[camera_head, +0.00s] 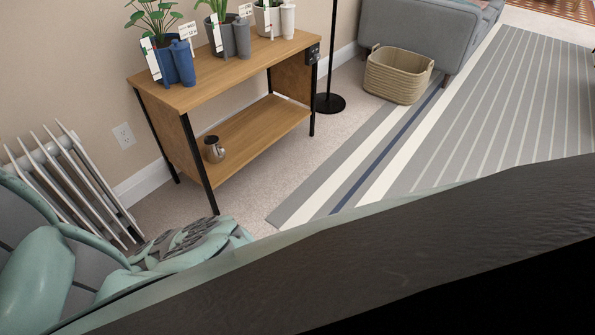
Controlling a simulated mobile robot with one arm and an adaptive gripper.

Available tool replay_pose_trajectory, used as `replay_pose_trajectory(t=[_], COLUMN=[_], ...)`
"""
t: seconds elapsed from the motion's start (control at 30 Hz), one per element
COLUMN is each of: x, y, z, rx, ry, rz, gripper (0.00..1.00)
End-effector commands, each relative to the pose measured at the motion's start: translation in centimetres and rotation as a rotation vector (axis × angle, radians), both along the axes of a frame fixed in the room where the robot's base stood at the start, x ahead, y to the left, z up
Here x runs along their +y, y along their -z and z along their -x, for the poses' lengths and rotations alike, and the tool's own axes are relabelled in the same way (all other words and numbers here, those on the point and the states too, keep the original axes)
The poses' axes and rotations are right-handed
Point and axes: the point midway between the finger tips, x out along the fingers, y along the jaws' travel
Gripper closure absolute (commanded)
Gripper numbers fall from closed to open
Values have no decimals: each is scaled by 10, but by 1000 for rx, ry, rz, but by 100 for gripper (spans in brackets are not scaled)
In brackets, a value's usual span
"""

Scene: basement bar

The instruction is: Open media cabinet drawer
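No media cabinet or drawer can be made out for certain in the head view. A large dark, textured surface (400,240) with a pale, glassy edge crosses the foreground, very close to the camera. I cannot tell what it belongs to. My gripper is not in view.
A wooden console table (232,70) with black legs holds several potted plants; a metal mug (214,149) sits on its lower shelf. A woven basket (397,76) stands by a grey sofa (415,32). A radiator (70,180) is at left. The striped rug (480,110) is clear.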

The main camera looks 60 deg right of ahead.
Motion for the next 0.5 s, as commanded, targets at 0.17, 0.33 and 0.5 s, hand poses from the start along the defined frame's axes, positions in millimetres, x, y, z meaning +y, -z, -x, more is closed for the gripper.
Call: replay_pose_trajectory(t=[0.17, 0.33, 0.5], x=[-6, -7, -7], y=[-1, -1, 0], z=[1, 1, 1], rx=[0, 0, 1], ry=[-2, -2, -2], rz=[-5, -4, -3], gripper=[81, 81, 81])
